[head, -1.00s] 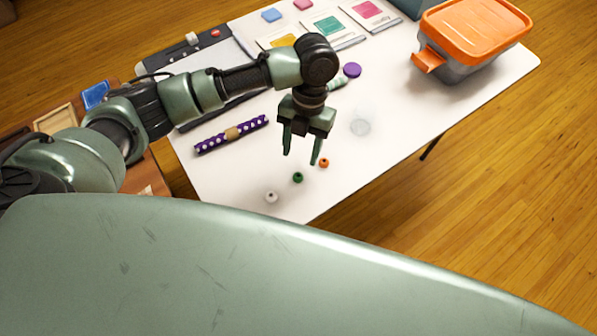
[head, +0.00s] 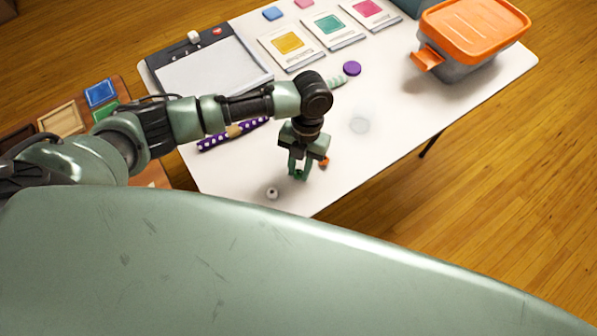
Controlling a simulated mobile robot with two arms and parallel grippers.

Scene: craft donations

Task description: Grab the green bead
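My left gripper (head: 299,176) points down at the near part of the white table (head: 350,165). Its fingers are drawn close together on both sides of the green bead (head: 299,174), which shows as a small dark green spot between the tips. The fingers hide part of the bead, and it looks to be at table height. My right gripper is not in view.
An orange bead (head: 324,161) lies just right of the gripper, partly hidden. A purple dotted roll (head: 213,141) is behind the arm. An orange-lidded box (head: 476,35) stands at the back right.

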